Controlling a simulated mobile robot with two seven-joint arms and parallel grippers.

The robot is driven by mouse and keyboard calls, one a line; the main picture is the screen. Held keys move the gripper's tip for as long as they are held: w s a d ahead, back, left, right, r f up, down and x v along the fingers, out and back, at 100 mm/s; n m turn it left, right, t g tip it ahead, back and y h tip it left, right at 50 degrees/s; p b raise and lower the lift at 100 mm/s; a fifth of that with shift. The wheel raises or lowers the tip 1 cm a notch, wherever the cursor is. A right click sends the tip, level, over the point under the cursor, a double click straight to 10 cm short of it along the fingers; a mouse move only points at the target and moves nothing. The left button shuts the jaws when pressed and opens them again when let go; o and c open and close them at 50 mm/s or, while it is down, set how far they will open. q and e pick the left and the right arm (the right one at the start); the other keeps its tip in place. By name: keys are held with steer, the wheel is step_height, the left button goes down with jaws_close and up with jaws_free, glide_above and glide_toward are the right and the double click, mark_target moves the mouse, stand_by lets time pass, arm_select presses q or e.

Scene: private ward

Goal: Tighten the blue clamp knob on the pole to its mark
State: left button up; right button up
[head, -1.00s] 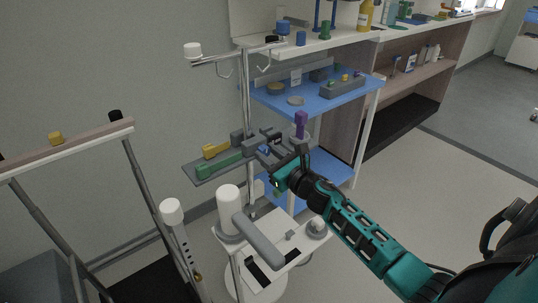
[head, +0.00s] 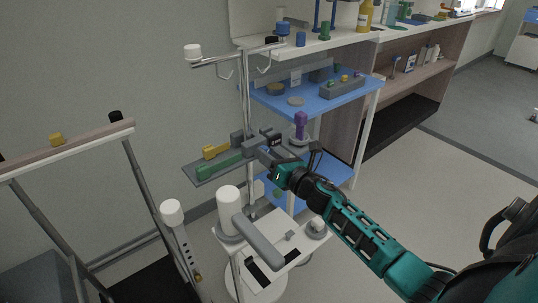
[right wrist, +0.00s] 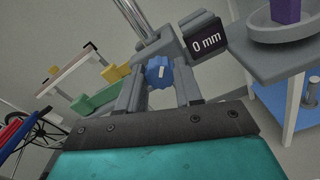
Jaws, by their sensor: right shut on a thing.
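The blue clamp knob (right wrist: 158,72) sits in the right wrist view between the two grey fingers of my right gripper (right wrist: 158,92). A small pale mark shows on its face. My right gripper is shut on the knob; in the head view the gripper (head: 266,156) is at the clamp, hiding most of the knob. The grey clamp body (right wrist: 172,45) is on the metal pole (head: 246,100). My left gripper is not in view.
A grey tray (head: 200,178) with green and yellow blocks extends left of the clamp. A purple object (head: 301,119) stands in a grey dish on the right. Blue shelves (head: 340,101) stand behind. A white-topped cart (head: 285,258) is below. Open floor lies to the right.

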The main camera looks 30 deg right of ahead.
arm_select(q)
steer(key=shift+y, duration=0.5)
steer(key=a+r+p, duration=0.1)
steer(key=p, duration=0.1)
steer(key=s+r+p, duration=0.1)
steer(key=p, duration=0.1)
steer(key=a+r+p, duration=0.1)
steer(key=p, duration=0.2)
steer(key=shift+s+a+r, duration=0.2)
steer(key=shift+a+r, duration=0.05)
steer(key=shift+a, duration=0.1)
arm_select(e)
steer(key=m, duration=2.7)
steer(key=shift+f+m, duration=0.2)
steer(key=shift+m, duration=0.4)
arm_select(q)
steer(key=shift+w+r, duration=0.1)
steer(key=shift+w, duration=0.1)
arm_select(e)
steer(key=o, duration=1)
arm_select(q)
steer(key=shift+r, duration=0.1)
arm_select(e)
steer(key=shift+o, duration=0.2)
steer(key=shift+s, duration=0.1)
